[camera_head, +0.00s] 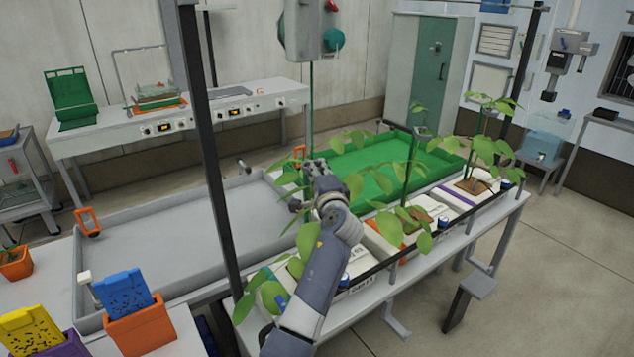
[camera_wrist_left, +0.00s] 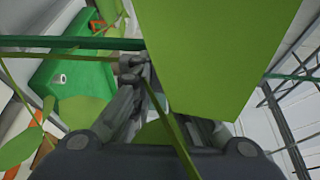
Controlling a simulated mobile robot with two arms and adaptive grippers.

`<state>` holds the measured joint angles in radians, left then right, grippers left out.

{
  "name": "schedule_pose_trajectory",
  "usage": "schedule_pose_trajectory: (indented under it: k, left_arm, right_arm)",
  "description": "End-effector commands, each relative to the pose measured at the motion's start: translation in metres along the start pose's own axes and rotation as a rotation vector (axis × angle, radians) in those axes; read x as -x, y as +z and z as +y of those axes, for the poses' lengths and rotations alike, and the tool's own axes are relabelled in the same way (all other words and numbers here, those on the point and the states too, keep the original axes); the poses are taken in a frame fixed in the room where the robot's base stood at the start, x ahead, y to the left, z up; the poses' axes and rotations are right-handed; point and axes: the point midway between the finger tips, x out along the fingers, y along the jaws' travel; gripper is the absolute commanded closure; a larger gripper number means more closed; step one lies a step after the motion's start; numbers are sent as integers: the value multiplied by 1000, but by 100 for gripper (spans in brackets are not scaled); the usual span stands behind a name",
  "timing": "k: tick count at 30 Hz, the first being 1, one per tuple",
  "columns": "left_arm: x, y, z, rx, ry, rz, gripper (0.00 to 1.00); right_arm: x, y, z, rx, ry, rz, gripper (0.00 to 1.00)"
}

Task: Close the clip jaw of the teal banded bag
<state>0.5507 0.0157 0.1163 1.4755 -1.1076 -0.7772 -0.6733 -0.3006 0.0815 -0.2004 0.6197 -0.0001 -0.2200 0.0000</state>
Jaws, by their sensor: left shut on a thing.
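My left gripper (camera_head: 306,182) is above the near end of the bag row, among leaves, at the lower end of a hanging green cord (camera_head: 311,95). In the left wrist view its fingertips (camera_wrist_left: 137,66) meet beside the green cord (camera_wrist_left: 70,43). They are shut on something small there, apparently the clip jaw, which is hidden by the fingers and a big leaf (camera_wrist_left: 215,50). The nearest white bag (camera_head: 358,284) is below, partly covered by my left arm and leaves; I cannot clearly make out a teal band on it. My right gripper is not in view.
More bags with orange and purple bands (camera_head: 457,196) and leafy plants (camera_head: 484,146) stand along the bench's right side. A grey tray (camera_head: 160,255) and a green tray (camera_head: 370,165) lie behind. A dark upright post (camera_head: 209,150) stands left of my arm.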

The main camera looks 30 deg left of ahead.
Motion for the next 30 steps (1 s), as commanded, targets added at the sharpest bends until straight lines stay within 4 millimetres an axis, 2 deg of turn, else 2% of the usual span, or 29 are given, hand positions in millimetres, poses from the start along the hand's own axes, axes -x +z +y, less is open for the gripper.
schedule_pose_trajectory:
  k: [2,12,13,15,25,30]
  left_arm:
    - [0,0,2,1,2,-11,100]
    - [0,0,0,0,2,-16,100]
    - [0,0,0,0,2,-16,78]
    - [0,0,0,0,2,-16,65]
    - [1,0,0,0,1,-15,65]
    - [13,-1,0,1,1,-12,65]
  right_arm:
    - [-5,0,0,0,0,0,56]
    - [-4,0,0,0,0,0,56]
    - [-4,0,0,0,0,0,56]
    - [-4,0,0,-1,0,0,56]
    - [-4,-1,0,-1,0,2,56]
    - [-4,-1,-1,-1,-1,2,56]
